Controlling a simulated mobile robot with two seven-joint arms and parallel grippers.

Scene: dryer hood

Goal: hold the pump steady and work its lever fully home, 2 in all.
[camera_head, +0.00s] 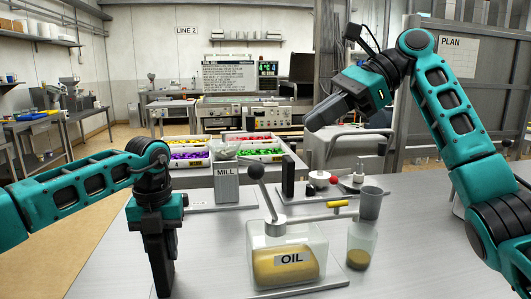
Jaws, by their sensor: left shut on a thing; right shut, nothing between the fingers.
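The pump is a clear box (287,240) labelled OIL with amber liquid inside, standing on the grey bench. Its lever (267,200) rises from a round hub on top, tilted to the left, ending in a dark ball knob (256,171). A metal spout arm with a yellow piece (337,204) reaches right towards a grey cup (370,203). My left gripper (163,285) points down, left of the box and apart from it in the picture; its fingers are shut, and what they hold is hidden. My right gripper (318,118) is shut and empty, raised above and right of the knob.
A glass jar (361,246) with some amber liquid stands below the cup. Behind the pump are a grey MILL block (226,183), a black upright block (288,175) and a small device with a red knob (334,180). Bench to the right is clear.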

